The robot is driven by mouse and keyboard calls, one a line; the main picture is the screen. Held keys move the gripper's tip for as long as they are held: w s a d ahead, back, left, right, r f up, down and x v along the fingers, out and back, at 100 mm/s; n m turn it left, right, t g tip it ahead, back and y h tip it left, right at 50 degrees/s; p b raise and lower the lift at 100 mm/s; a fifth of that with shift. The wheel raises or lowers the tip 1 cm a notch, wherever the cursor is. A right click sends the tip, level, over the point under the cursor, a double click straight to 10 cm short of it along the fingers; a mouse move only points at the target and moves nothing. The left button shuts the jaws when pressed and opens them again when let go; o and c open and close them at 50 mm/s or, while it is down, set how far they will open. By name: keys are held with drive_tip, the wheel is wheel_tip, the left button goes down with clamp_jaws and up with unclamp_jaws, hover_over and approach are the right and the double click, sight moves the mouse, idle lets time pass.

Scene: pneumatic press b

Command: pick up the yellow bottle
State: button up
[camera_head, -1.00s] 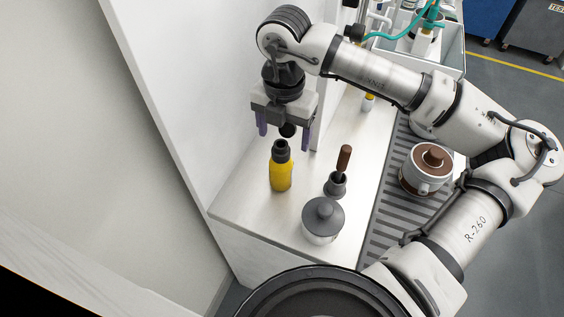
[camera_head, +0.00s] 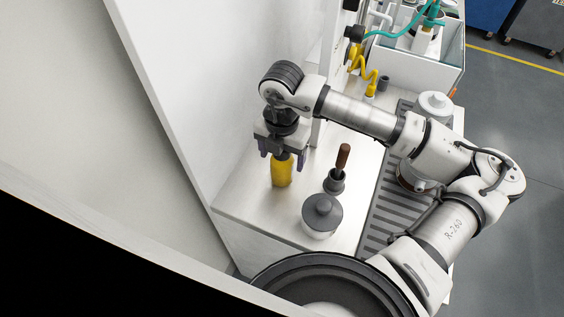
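The yellow bottle (camera_head: 282,174) stands upright on the light counter (camera_head: 262,215), near the white wall panel. Its dark cap, seen a second ago, is now hidden behind my gripper. My gripper (camera_head: 282,160) points down over the bottle's top, with one purple finger to each side of it. The fingers are spread wide apart. I cannot tell whether either finger touches the bottle.
A brown-handled tool in a grey holder (camera_head: 335,181) stands to the right of the bottle. A white pot with a grey lid (camera_head: 322,215) stands in front. A grooved tray (camera_head: 369,236) lies further right. A tall white panel (camera_head: 180,100) rises close on the left.

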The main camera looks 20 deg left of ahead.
drive_tip(key=c, duration=1.1)
drive_tip(key=shift+r, duration=0.1)
